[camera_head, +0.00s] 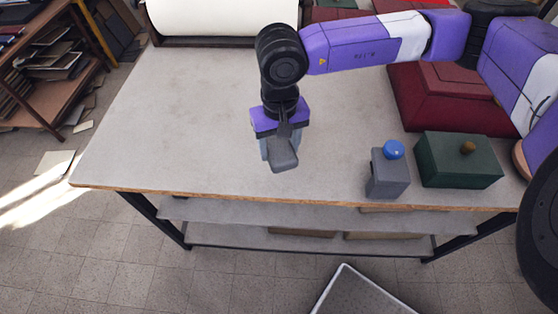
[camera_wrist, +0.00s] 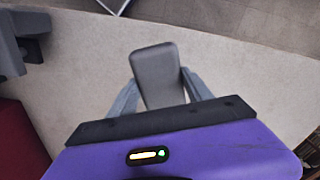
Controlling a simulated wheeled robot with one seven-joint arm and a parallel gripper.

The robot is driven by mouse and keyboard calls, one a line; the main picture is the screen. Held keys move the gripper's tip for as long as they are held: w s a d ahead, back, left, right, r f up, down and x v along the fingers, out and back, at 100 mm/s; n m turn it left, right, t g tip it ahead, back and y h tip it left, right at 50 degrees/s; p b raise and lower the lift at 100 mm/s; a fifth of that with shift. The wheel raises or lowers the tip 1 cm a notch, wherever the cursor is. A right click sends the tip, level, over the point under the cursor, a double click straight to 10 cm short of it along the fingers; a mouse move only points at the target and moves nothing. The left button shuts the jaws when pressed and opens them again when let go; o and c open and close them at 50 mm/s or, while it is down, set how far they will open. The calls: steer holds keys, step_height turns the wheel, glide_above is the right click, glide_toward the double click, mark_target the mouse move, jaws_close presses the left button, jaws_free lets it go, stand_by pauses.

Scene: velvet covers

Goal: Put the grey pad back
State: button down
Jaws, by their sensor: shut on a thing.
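The grey pad (camera_head: 285,158) is a small, flat, dark grey piece with rounded corners. My gripper (camera_head: 277,148) is shut on it and holds it over the front middle of the table. In the wrist view the pad (camera_wrist: 158,72) sits between the two grey fingers of my gripper (camera_wrist: 160,88). Its lower end is hidden by my gripper's body. I cannot tell for certain whether the pad touches the table.
A grey block with a blue ball (camera_head: 393,150) stands at the front right, beside a dark green box with a brown knob (camera_head: 459,165). Dark red stepped blocks (camera_head: 440,95) lie behind them. A white roll (camera_head: 222,16) is at the back. The table's (camera_head: 160,130) left side is clear.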

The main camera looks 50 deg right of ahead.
step_height(320, 180, down, 8)
steer(key=shift+f+p, duration=0.1)
steer(key=shift+p, duration=0.55)
steer(key=shift+c, duration=2.2)
jaws_free()
